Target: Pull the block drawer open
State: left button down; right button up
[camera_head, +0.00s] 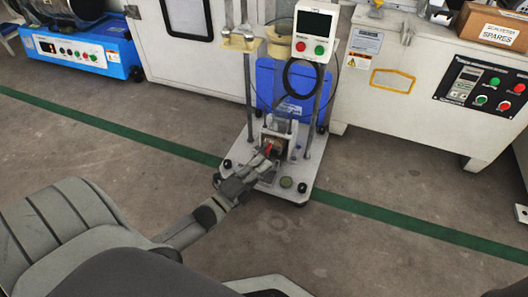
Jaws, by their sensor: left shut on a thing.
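The block drawer (288,133) is a small grey metal-fronted unit low on the white base plate of a testing stand. My left gripper (266,160) reaches in from the lower left and is shut at the drawer's front, where small red and brown parts show. What exactly sits between the fingers is mostly hidden by the gripper. I cannot tell how far the drawer stands out. My right gripper is not in view.
The stand has a blue body (285,85), upright posts and a display box (313,32) with green and red buttons. White machine cabinets (390,75) line the back. A blue machine (85,52) stands at the far left. The grey floor in front is clear.

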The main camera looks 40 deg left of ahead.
pick_arm(q)
jog(key=s+d+p, duration=0.1)
jog(key=s+p, duration=0.2)
jog(key=s, duration=0.4)
jog(key=shift+s+d, duration=0.2)
jog(key=shift+d, duration=0.15)
jog(key=c, duration=1.9)
grip_release()
jog(key=shift+o, duration=0.2)
jog(key=v, duration=1.2)
